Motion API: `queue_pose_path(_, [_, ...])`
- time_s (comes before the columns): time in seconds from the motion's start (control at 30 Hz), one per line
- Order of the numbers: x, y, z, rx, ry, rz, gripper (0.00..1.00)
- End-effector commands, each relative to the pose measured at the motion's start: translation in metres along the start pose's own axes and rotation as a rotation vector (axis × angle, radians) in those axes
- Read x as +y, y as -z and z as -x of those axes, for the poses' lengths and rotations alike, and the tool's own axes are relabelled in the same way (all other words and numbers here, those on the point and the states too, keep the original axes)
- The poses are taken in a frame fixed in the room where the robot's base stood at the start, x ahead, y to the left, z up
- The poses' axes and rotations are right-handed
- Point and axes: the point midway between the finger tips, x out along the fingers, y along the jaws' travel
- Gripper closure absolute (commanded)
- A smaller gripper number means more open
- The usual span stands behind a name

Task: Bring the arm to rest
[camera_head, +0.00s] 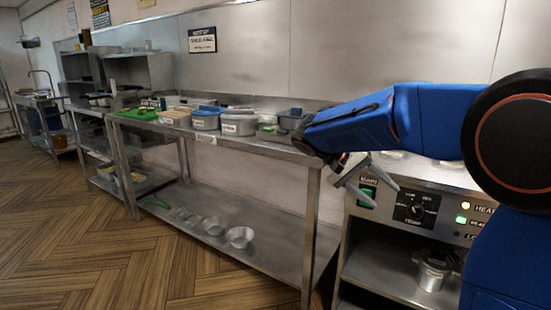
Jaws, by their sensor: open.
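My arm is blue and reaches in from the right edge in the head camera view. My gripper (372,190) hangs at its end, pointing down and to the right. Its two grey fingers are apart, and I see nothing between them.
The table carries several lidded containers (239,123) and a green board (138,114). Metal bowls (239,237) lie on its lower shelf. A metal pot (433,270) stands under the range. Steel shelving (135,72) and a sink are farther left. The wooden floor at left is clear.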

Motion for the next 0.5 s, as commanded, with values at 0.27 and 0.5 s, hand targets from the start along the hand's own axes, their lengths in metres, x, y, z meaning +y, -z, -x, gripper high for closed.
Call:
queue_pose_path(0.27, [0.021,-0.071,-0.034,-0.011,0.231,0.085,0.45])
queue_pose_path(0.5, [0.024,-0.132,-0.055,0.02,0.423,0.137,0.45])
